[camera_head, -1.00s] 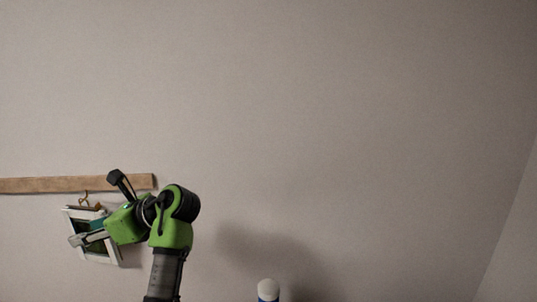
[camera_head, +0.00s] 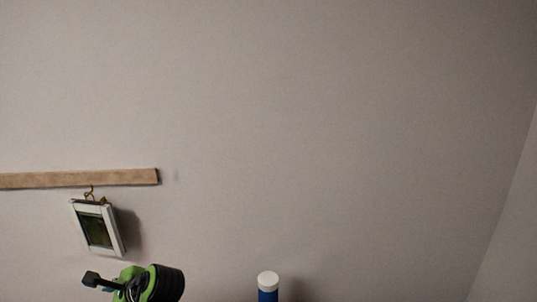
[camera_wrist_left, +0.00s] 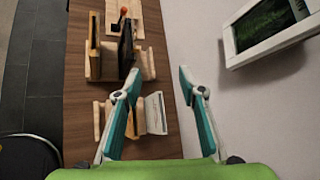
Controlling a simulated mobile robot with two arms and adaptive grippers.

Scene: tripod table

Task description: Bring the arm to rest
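My left arm (camera_head: 140,283) shows only as a green and black wrist part at the bottom left of the head view; its fingers are below the frame there. In the left wrist view my left gripper (camera_wrist_left: 158,88) is open, with two teal-padded fingers apart and nothing between them. A white-framed picture (camera_head: 97,229) hangs tilted by a cord from the wooden rail, clear of the arm. It also shows at the top right of the left wrist view (camera_wrist_left: 268,28). My right gripper is in neither view.
The wooden rail (camera_head: 80,179) runs along the wall. A blue cylinder with a white top (camera_head: 268,281) stands at the bottom centre. In the left wrist view a brown table (camera_wrist_left: 78,60) holds wooden racks (camera_wrist_left: 145,65) and a white item (camera_wrist_left: 156,112). The upper wall is bare.

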